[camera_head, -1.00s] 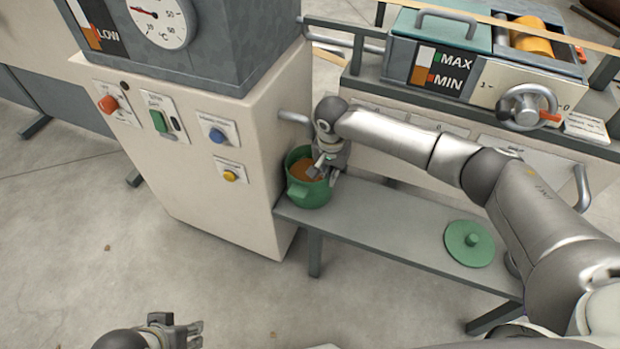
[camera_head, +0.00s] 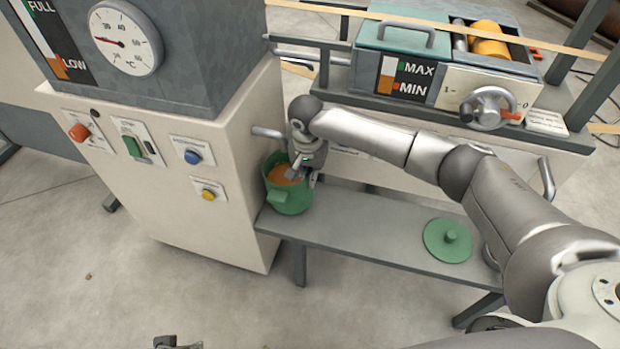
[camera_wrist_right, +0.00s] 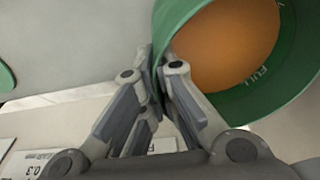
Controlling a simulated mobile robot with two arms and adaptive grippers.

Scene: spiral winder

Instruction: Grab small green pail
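The small green pail (camera_head: 290,199), holding orange-brown contents, is at the left end of the grey bench. It looks slightly tilted to the left; I cannot tell whether its bottom clears the bench. My right gripper (camera_head: 297,172) is at the right side of its rim. In the right wrist view the pail (camera_wrist_right: 295,95) fills the upper right, and the fingers of my right gripper (camera_wrist_right: 157,72) pinch its wall, one inside and one outside. My left gripper (camera_head: 178,343) barely shows at the bottom edge, so its opening is hidden.
A green lid (camera_head: 448,241) lies on the bench (camera_head: 365,228), right of the pail. The cream control cabinet (camera_head: 180,215) stands close on the pail's left. Behind is the machine with a handwheel (camera_head: 488,107). The bench between pail and lid is clear.

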